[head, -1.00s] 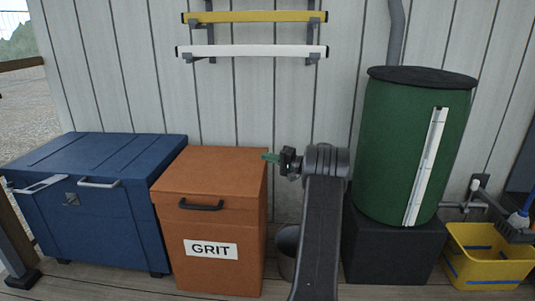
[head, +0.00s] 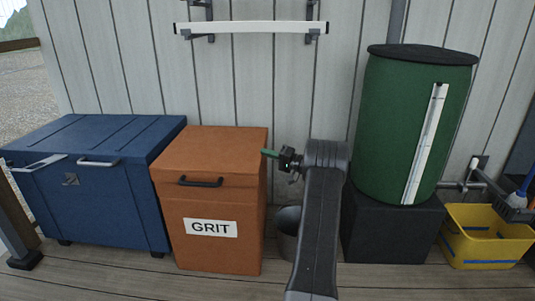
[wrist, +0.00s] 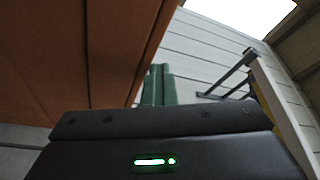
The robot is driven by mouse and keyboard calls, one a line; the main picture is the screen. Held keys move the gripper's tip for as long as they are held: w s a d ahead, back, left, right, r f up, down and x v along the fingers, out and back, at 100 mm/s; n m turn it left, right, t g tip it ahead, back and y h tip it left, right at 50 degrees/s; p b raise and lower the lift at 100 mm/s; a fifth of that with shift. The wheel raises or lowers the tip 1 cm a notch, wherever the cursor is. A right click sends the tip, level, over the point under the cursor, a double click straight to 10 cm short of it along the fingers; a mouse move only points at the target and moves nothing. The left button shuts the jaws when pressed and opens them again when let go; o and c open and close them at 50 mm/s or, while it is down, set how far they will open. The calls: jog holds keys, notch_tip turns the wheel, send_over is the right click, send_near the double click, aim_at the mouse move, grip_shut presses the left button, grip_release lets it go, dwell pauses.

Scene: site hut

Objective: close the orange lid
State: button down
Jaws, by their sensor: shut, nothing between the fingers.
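The orange lid (head: 215,145) tops the orange grit bin (head: 190,252), with a black handle (head: 200,182) on its front band. It lies down on the bin, and I see no gap along its front in the head view. My gripper (head: 268,153) is at the bin's right side, close to the lid's right edge. Its green fingers are together and empty, pointing left in the head view. I cannot tell whether they touch the bin. In the wrist view the shut fingers (wrist: 158,85) show beside a large orange surface (wrist: 70,50) at upper left.
A blue chest (head: 95,185) stands close to the bin's left. A grey bucket (head: 287,232) is on the floor right of the bin, partly behind my arm. A green barrel (head: 400,130) on a black block (head: 390,235) and a yellow tub (head: 490,252) are farther right.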

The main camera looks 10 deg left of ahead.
jog(key=shift+s+f, duration=0.25)
jog(key=shift+f, duration=0.5)
notch_tip(320, 180, up, 5)
jog(key=p, duration=0.1)
jog(key=w+d+f+p, duration=0.1)
jog(key=d+f+p, duration=0.1)
jog(key=d, duration=0.7)
jog(key=shift+w+d+f+p, duration=0.25)
jog(key=shift+f+p, duration=0.15)
jog(key=shift+f, duration=0.05)
jog(key=s+a+b, duration=0.1)
jog(key=a+b, duration=0.2)
jog(key=a, duration=0.6)
jog(key=shift+a, duration=0.25)
